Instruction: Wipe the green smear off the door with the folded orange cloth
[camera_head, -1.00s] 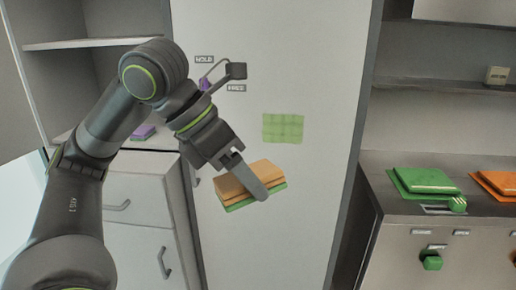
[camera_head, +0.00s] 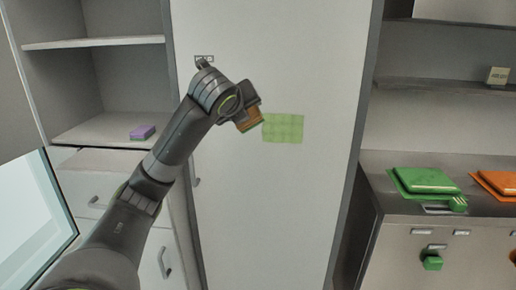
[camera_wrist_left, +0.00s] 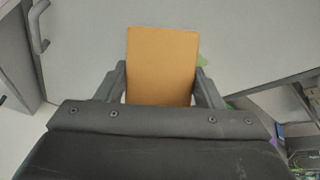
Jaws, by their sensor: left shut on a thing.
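The green smear (camera_head: 283,128) is a pale green patch on the white door (camera_head: 290,220), still whole in outline. My left gripper (camera_head: 243,108) is shut on the folded orange cloth (camera_head: 250,119), which is just left of the smear's upper left corner. Most of the cloth is hidden by the gripper in the head view. In the left wrist view the cloth (camera_wrist_left: 162,60) stands upright between the two fingers, facing the door, with a bit of green showing at its right edge. I cannot tell whether it touches the door. My right gripper is not in view.
A purple block (camera_head: 142,132) lies on the left shelf. On the right counter lie a green pad (camera_head: 425,180) and an orange pad (camera_head: 498,182), above a green knob (camera_head: 432,263). A small box (camera_head: 497,76) sits on the right shelf. The door right of the smear is clear.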

